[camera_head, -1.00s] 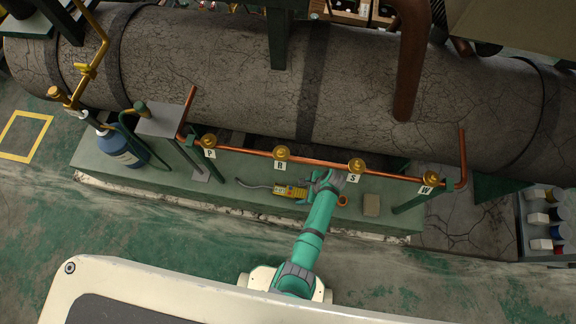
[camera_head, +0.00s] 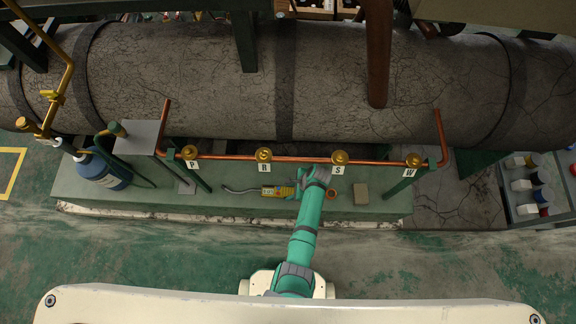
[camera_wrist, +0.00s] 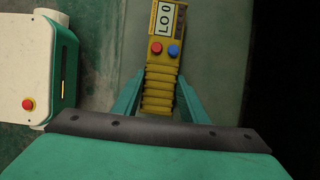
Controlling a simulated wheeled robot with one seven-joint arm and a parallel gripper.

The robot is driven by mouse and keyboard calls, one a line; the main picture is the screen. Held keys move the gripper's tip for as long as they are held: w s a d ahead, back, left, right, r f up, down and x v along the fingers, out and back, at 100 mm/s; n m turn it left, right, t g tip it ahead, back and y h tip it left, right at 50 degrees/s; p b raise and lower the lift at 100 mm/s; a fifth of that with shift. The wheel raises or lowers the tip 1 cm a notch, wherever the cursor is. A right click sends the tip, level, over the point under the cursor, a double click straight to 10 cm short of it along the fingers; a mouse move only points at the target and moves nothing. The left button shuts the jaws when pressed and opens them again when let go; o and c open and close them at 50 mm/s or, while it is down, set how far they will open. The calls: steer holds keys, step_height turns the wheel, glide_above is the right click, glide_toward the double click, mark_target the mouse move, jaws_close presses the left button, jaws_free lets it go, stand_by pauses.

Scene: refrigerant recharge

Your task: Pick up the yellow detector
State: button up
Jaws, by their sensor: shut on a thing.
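The yellow detector (camera_head: 277,192) lies on the green plinth below the copper pipe, with a thin grey probe (camera_head: 240,190) stretching out to its left. In the wrist view the detector (camera_wrist: 162,62) shows a display reading "LO 0", a red and a blue button and a ribbed yellow handle. My gripper (camera_wrist: 158,92) is shut on the ribbed handle, one green finger on each side. In the head view my gripper (camera_head: 298,187) is at the detector's right end. I cannot tell whether the detector is lifted off the plinth.
The copper pipe (camera_head: 300,159) with brass valves labelled P, R, S and W runs just behind. On the plinth (camera_head: 225,206) are an orange ring (camera_head: 331,191), a tan block (camera_head: 361,194) and a blue cylinder (camera_head: 103,170). A rack with bottles (camera_head: 525,190) stands at right.

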steer(key=shift+r, duration=0.45)
steer(key=s+d+r, duration=0.2)
steer(key=s+r, duration=1.1)
steer(key=r, duration=0.3)
steer(key=shift+s+r, duration=0.3)
steer(key=shift+s, duration=0.1)
